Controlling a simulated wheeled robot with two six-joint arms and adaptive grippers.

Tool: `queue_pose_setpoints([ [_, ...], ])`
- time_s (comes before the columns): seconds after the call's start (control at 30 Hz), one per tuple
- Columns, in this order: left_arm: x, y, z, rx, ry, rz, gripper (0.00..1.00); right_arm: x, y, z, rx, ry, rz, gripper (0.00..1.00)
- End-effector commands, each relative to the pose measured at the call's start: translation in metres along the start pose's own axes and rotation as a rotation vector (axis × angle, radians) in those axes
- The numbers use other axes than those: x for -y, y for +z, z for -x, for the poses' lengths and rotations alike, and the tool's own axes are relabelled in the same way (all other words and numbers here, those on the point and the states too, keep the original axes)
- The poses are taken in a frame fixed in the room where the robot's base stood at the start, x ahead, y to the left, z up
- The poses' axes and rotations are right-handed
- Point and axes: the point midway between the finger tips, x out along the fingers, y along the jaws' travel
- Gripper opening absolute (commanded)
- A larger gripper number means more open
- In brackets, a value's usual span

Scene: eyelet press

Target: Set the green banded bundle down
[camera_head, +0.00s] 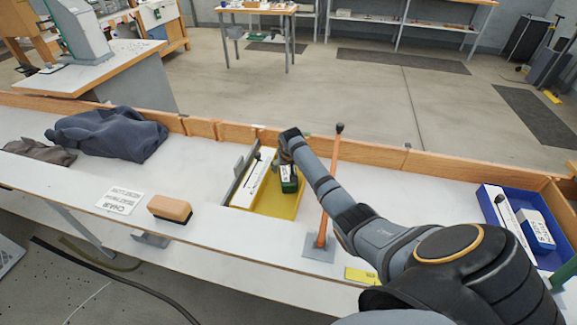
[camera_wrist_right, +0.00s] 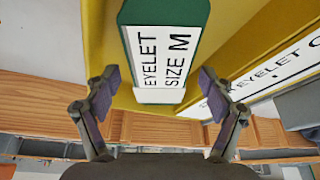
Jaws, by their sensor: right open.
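The green banded bundle (camera_head: 289,186) sits in the yellow tray (camera_head: 270,208), near the tray's right side. In the right wrist view the bundle (camera_wrist_right: 195,25) shows green with a white label reading "EYELET SIZE M". My right gripper (camera_head: 287,160) is at the bundle's far end in the head view. In the wrist view the right gripper (camera_wrist_right: 158,78) is open, one finger to each side of the bundle's near end, with gaps between. The bundle's underside is hidden. My left gripper is not in view.
A white labelled strip (camera_head: 252,177) lies along the tray's left side. An orange post (camera_head: 330,190) stands right of the tray, close to my right arm. A blue bin (camera_head: 500,228), a tan block (camera_head: 170,208) and dark cloth (camera_head: 110,133) are on the bench. A wooden rail (camera_head: 375,151) runs behind.

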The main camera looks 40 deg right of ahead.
Motion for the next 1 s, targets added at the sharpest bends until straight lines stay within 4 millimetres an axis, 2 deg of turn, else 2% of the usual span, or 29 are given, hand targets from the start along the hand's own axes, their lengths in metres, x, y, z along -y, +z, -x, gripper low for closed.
queue_pose_setpoints([
  [0.3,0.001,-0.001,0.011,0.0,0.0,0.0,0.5,-0.001,-0.002,0.071,-0.006,0.0,0.001,0.82],
  [0.5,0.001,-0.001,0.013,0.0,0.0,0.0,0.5,0.0,-0.001,0.108,-0.003,0.0,0.0,0.82],
  [0.67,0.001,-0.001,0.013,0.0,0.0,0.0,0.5,0.0,0.0,0.118,-0.001,0.0,-0.001,0.82],
  [1.0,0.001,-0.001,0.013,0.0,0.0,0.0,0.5,0.0,0.0,0.119,0.0,0.0,-0.001,0.82],
])
